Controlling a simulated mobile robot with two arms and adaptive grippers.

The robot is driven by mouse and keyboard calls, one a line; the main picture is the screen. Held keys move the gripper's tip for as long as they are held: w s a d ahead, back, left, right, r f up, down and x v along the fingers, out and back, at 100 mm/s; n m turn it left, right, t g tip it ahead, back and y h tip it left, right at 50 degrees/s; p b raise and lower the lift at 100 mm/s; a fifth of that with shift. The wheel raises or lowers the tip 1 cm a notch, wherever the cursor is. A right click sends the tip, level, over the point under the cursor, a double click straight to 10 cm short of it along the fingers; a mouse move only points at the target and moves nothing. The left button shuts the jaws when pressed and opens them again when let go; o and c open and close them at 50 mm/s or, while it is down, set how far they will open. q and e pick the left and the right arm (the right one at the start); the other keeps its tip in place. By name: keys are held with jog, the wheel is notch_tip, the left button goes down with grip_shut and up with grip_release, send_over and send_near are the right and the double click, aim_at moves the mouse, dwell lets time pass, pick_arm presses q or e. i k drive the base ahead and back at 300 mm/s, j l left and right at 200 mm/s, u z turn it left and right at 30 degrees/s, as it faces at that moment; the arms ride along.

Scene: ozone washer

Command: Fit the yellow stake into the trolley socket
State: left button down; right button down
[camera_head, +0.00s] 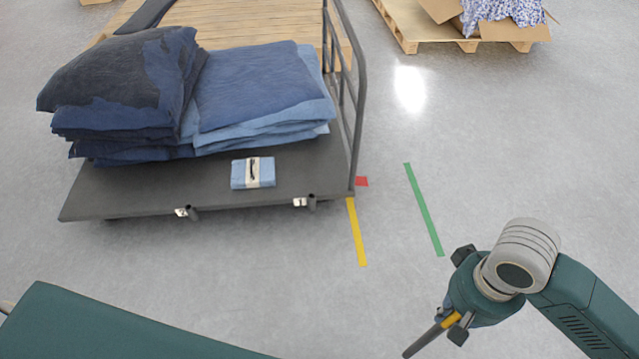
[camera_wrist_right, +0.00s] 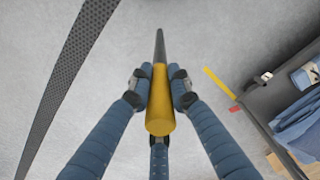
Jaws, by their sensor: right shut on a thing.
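The yellow stake (camera_wrist_right: 160,112), with a thinner dark rod at its far end, is gripped between the blue fingers of my right gripper (camera_wrist_right: 158,88). In the head view the stake (camera_head: 424,340) points down and left from my right gripper (camera_head: 456,324), at lower right, well apart from the trolley. The grey trolley (camera_head: 118,192) stands at upper left. Two small dark tubular sockets show on its near edge, a left one (camera_head: 195,213) and a right one (camera_head: 312,203). My left gripper is out of view.
Folded blue fabric stacks (camera_head: 262,85) and a small banded blue bundle (camera_head: 253,173) lie on the trolley. Its rail (camera_head: 354,110) rises at the right end. Yellow (camera_head: 357,232) and green (camera_head: 424,210) tape mark the floor. Open floor separates the trolley and right arm.

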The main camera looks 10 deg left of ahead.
aim_at(158, 121)
jog(key=i, duration=1.75)
jog(key=i+u, duration=0.15)
jog(key=u, duration=0.3)
jog(key=i+u, duration=0.1)
jog(key=u, duration=0.35)
jog(key=i+l+u, duration=0.1)
jog(key=u, duration=0.8)
jog(key=k, duration=0.2)
